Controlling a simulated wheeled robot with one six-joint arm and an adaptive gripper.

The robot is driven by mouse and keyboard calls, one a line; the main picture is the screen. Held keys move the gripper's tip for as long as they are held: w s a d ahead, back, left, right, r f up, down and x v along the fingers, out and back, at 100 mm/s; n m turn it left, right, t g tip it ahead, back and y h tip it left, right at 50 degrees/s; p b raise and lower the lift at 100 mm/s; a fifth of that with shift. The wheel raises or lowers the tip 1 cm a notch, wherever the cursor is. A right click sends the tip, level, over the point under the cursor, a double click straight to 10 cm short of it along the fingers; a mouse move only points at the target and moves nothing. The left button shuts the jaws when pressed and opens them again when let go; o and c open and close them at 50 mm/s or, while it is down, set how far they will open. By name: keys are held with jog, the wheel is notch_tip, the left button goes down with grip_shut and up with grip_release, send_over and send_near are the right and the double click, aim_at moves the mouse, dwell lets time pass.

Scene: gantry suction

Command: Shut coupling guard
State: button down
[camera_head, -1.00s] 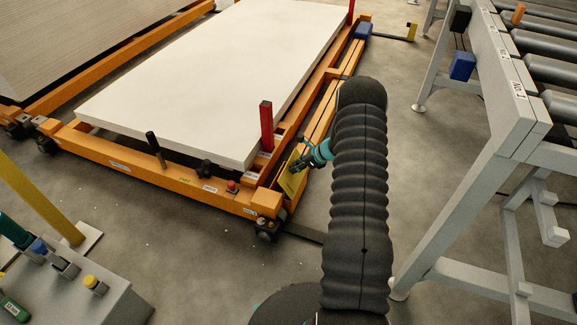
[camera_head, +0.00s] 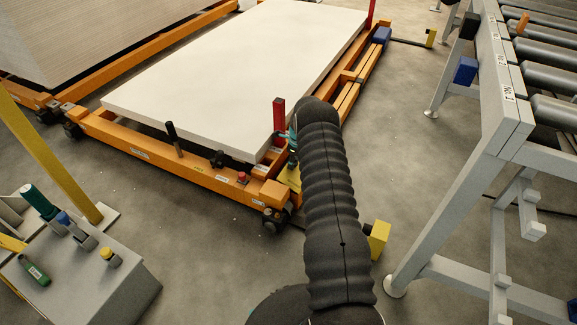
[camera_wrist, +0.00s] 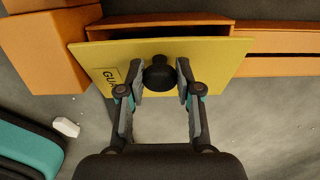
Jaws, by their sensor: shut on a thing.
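The coupling guard (camera_wrist: 207,65) is a yellow plate with a black knob (camera_wrist: 158,74) and a partly hidden label starting "GU". In the wrist view it lies over a slot in the orange frame, with a dark gap along its far edge. I cannot tell its exact tilt. My gripper (camera_wrist: 162,80) is closed around the knob, one finger on each side. In the head view the guard (camera_head: 291,178) shows as a small yellow patch at the cart's near right corner. There my black-sleeved arm hides most of the gripper.
The orange cart (camera_head: 155,159) carries a large white board (camera_head: 235,75), with a red post (camera_head: 279,118) near the guard. A roller conveyor (camera_head: 500,90) stands right, and a grey control box (camera_head: 90,280) front left. A yellow block (camera_head: 378,240) is right of my arm.

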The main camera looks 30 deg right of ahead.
jog(key=shift+w+a+f+g+h+b, duration=0.2)
jog(key=shift+w+f+g+h+b, duration=0.15)
jog(key=shift+f+b, duration=0.35)
jog(key=shift+w+a+f+g+h+b, duration=0.15)
jog(key=shift+f+g+h+b, duration=0.2)
jog(key=shift+b, duration=0.65)
jog(key=shift+w+a+f+g+b, duration=0.1)
jog(key=shift+f+g+b, duration=0.05)
jog(key=shift+g+b, duration=0.45)
jog(key=c, duration=0.8)
grip_release()
jog(key=shift+a, duration=0.1)
notch_tip(320, 180, up, 12)
jog(key=w+a, duration=0.1)
jog(key=shift+w, duration=0.25)
